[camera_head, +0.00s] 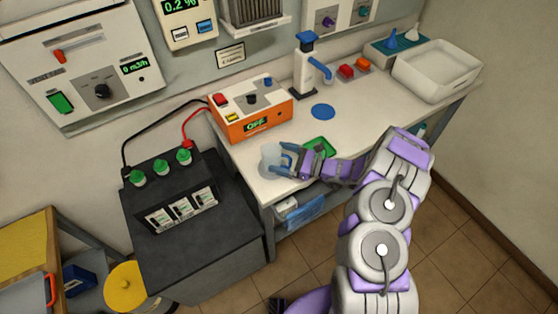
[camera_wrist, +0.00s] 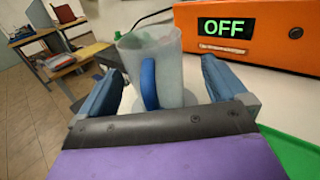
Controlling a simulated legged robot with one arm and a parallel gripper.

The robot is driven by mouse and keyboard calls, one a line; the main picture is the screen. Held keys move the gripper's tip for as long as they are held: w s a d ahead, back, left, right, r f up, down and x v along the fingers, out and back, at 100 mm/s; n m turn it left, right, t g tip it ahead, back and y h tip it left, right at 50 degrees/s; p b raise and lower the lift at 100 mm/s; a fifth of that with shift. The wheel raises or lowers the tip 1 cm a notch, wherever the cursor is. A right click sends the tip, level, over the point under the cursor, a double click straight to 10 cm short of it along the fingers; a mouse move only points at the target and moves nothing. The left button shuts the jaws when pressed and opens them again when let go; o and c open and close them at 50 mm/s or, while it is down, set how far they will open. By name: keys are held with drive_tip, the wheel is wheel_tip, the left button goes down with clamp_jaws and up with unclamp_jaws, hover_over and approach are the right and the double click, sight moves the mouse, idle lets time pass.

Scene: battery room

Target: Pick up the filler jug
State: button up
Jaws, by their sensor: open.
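The filler jug is a translucent pale cup (camera_head: 271,155) with a blue handle, standing near the left front edge of the white bench (camera_head: 372,120). In the wrist view the jug (camera_wrist: 172,62) stands upright between my two fingers, its blue handle facing me. My gripper (camera_head: 286,160) reaches it from the right; it also shows in the wrist view (camera_wrist: 165,90). The blue fingers are open, one on each side of the jug, with a visible gap at the right finger. The jug's lower part is hidden behind my gripper.
An orange charger box (camera_head: 250,108) reading OFF stands just behind the jug. A green tray (camera_head: 319,146) and a blue disc (camera_head: 323,111) lie to the right. A dark battery (camera_head: 190,240) with green caps stands left of the bench. A white basin (camera_head: 437,70) sits far right.

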drive_tip(key=a, duration=0.3)
drive_tip(key=shift+f, duration=0.15)
drive_tip(key=c, duration=0.5)
drive_tip(key=shift+d, duration=0.15)
drive_tip(key=shift+c, duration=1.1)
drive_tip(key=shift+d, duration=1.1)
drive_tip(key=c, duration=0.4)
drive_tip(key=shift+a, duration=0.15)
